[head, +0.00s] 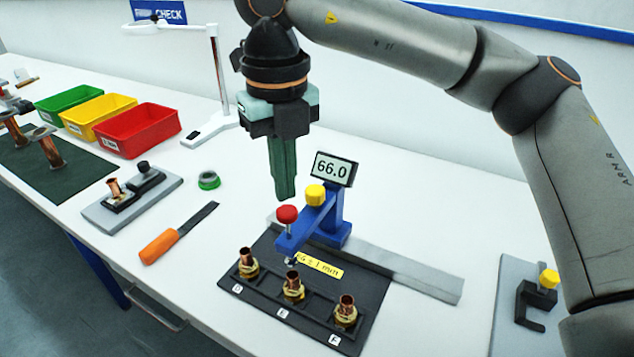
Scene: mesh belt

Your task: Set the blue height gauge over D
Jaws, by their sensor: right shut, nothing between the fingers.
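The blue height gauge (327,224) stands behind a black fixture plate (258,322), on a grey rail. Its display (333,169) reads 66.0. A red knob (287,213) and a yellow knob (315,194) sit on its arm. The probe under the arm's front end appears just behind and above the middle fitting, E (293,287); its exact alignment is unclear. Copper-and-brass fittings stand at D (248,264), left, and F (346,311), right. My right gripper (286,196) points down, shut and empty, just above the red knob; contact is not clear.
A grey rail (420,276) runs right from the gauge. An orange-handled file (172,240), a green-rimmed ring (209,180) and a grey clamp block (138,197) lie left. Green, yellow and red bins (140,131) and a white stand (216,90) are behind. A black bracket (536,302) is right.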

